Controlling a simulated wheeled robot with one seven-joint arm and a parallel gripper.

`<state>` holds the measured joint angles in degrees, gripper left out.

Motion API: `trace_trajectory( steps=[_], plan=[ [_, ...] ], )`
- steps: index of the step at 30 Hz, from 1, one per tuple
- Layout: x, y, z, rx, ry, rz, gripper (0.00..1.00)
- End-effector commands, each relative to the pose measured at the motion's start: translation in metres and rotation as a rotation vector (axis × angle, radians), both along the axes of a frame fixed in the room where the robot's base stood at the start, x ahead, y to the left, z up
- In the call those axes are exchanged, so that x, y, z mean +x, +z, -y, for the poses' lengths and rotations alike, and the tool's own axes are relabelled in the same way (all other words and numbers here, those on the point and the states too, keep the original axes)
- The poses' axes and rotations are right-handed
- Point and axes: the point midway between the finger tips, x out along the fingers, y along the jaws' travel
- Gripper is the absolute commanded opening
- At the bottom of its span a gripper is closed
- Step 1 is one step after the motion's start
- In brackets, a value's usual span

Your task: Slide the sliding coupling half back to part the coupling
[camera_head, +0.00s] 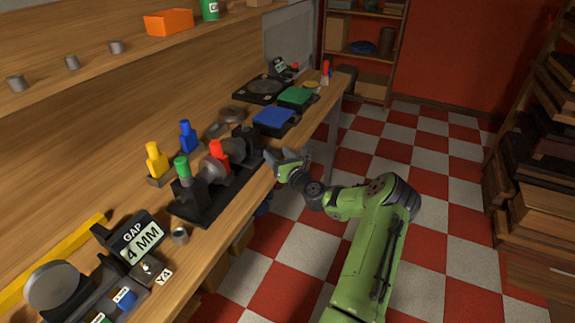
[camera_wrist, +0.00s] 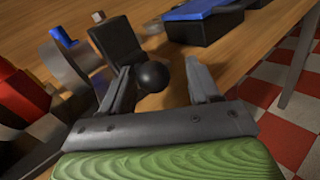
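The coupling rig stands on a black base (camera_head: 200,207) on the bench, with grey round parts (camera_head: 233,151) in line along it. I cannot tell which round part is the sliding half. In the wrist view a black ball knob (camera_wrist: 152,76) shows between the lines of the fingers, near a dark upright block (camera_wrist: 118,46) of the rig. My gripper (camera_head: 277,156) is at the far right end of the rig, by the bench's front edge. In the wrist view my gripper (camera_wrist: 160,72) is open, fingers apart either side of the knob. Whether they touch it is unclear.
Green (camera_head: 181,168), red (camera_head: 219,151), blue (camera_head: 188,137) and yellow (camera_head: 155,160) pieces stand on or beside the rig. A "GAP 4 MM" sign (camera_head: 138,242) stands nearer. A blue-topped box (camera_head: 273,119) lies beyond. The floor right of the bench is free.

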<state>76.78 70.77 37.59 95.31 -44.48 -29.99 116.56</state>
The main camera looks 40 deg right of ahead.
Motion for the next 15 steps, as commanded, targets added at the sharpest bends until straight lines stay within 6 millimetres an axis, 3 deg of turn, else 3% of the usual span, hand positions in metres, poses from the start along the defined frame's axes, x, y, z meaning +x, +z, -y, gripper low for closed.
trace_trajectory(
  steps=[9, 15],
  plan=[
    [-0.087, 0.001, -0.022, 0.009, -0.001, -0.002, 0.62],
    [-0.127, 0.001, -0.033, 0.005, -0.001, -0.002, 0.62]
  ],
)
